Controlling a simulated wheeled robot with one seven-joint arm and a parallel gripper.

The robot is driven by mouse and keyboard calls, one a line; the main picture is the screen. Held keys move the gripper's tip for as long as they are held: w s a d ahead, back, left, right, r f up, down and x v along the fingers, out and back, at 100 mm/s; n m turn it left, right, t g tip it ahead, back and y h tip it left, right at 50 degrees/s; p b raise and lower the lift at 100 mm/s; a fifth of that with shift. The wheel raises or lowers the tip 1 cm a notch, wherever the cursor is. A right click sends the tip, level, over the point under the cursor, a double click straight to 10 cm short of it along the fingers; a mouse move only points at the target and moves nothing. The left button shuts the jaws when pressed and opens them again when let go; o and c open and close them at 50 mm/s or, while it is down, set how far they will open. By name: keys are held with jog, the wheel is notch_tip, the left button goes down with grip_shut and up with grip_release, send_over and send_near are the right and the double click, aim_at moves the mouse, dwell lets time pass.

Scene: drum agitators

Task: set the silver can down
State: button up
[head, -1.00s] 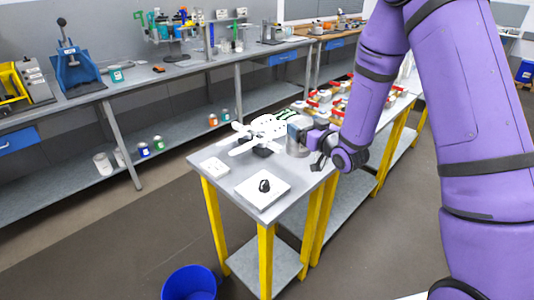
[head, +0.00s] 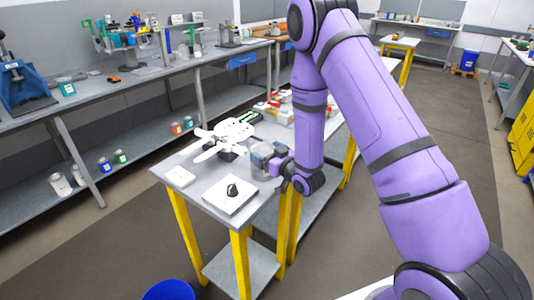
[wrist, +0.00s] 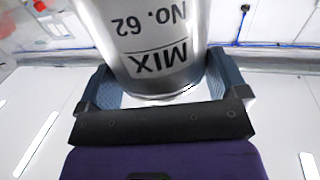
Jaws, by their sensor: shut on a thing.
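The silver can (wrist: 145,45) fills the top of the wrist view, with "MIX No. 62" printed on it and showing upside down. My gripper (wrist: 160,92) is shut on the can, one finger on each side. In the head view my gripper (head: 264,158) is at the right edge of the small grey table (head: 180,199), beside the white agitator part (head: 224,138).
A white square plate with a black knob (head: 231,190) lies at the table's front. Red and white items (head: 270,108) crowd the table behind. A blue bucket (head: 169,290) stands on the floor in front.

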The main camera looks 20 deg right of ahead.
jog(key=o, duration=1.2)
jog(key=shift+f, duration=0.1)
jog(key=shift+c, duration=0.2)
jog(key=v, duration=1.2)
